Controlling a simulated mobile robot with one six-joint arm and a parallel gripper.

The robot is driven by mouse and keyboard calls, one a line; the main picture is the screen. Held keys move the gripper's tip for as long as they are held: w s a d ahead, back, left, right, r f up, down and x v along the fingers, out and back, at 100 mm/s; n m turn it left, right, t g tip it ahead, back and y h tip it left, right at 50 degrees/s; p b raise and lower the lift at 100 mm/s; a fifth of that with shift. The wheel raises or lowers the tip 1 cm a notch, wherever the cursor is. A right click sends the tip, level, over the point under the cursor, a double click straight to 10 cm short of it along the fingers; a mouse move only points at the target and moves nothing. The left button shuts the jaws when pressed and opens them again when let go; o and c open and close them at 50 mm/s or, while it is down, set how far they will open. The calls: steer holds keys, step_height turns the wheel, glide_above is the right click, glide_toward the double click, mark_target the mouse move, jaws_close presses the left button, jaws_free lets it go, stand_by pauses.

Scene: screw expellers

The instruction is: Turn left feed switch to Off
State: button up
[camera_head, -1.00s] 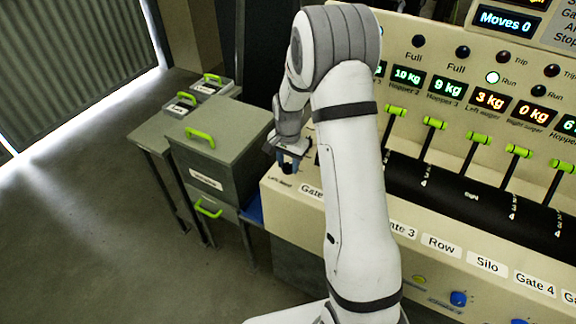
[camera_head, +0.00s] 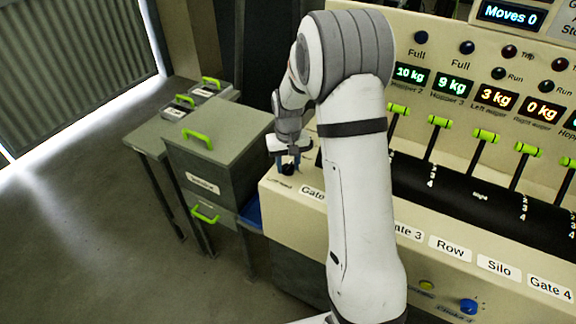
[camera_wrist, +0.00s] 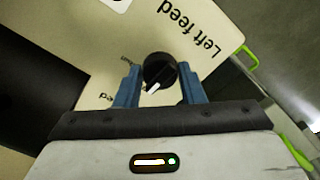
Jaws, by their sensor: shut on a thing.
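The left feed switch (camera_wrist: 159,66) is a round black knob with a white pointer mark, on the cream panel beside the printed words "Left feed". In the wrist view its white mark points down and slightly left, toward my gripper's body. My gripper (camera_wrist: 160,80) has its blue fingers on either side of the knob and is shut on it. In the head view my gripper (camera_head: 289,161) is at the panel's left end, over the switch, which is mostly hidden there. Small position words around the knob are partly covered and hard to read.
The control panel has green-handled levers (camera_head: 440,122) and weight displays; the left auger display (camera_head: 497,96) reads 3 kg. The moves display (camera_head: 511,15) reads 0. A grey cabinet (camera_head: 222,150) with green handles stands left of the panel. Open floor lies further left.

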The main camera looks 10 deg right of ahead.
mark_target(288, 164)
steer(key=shift+w+r+n, duration=0.1)
steer(key=shift+r+n, duration=0.05)
steer(key=shift+n, duration=0.15)
steer(key=o, duration=1)
step_height(288, 164, up, 8)
steer(key=shift+f+b, duration=0.15)
steer(key=shift+b, duration=0.35)
